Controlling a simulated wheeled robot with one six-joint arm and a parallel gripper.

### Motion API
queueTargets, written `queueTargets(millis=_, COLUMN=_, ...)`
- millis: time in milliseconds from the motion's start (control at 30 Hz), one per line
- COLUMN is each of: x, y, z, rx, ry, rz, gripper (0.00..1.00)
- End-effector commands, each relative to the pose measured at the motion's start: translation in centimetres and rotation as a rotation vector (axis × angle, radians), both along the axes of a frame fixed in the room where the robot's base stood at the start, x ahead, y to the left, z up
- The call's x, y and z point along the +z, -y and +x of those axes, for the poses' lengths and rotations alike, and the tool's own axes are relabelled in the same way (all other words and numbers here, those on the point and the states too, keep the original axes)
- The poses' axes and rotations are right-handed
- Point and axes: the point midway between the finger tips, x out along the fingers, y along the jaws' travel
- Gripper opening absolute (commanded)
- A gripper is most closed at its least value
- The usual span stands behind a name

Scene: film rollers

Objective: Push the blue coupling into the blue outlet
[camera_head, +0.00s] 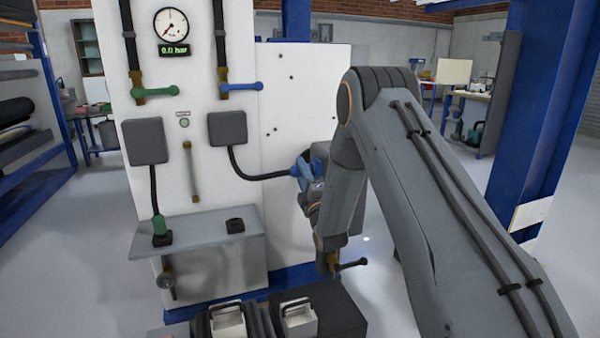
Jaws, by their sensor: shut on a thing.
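The blue coupling (302,171) is at the end of a black hose, held in front of the white panel. My gripper (310,184) is shut on it; the fingertips are small and partly hidden by my wrist. The hose (250,176) runs from the right grey box on the panel to the coupling. I cannot make out a blue outlet; my arm covers part of the area to the right. A blue valve lever (240,87) sits on the upper panel below a black pipe.
A green coupling (159,225) stands in a holder on the grey shelf (190,242), beside an empty black ring (235,225). A brass fitting with a black handle (350,265) is below my wrist. A gauge (171,24) has a 0.0 bar display. A blue post (545,100) stands right.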

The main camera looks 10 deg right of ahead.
Motion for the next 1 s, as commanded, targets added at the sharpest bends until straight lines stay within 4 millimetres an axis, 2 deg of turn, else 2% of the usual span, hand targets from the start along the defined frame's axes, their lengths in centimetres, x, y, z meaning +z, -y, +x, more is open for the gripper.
queueTargets(millis=433, x=0.1, y=0.9, z=0.2, rx=-0.002, ry=0.001, rz=0.0, gripper=0.03)
queueTargets(millis=467, x=0.1, y=0.9, z=0.2, rx=-0.002, ry=0.001, rz=0.0, gripper=0.33)
queueTargets(millis=567, x=0.1, y=1.0, z=0.2, rx=-0.003, ry=0.001, rz=0.0, gripper=0.5)
queueTargets(millis=867, x=-0.1, y=0.8, z=0.1, rx=-0.001, ry=-0.001, rz=0.0, gripper=0.52)
queueTargets(millis=1000, x=-0.6, y=1.0, z=-0.9, rx=-0.002, ry=-0.003, rz=0.0, gripper=0.52)
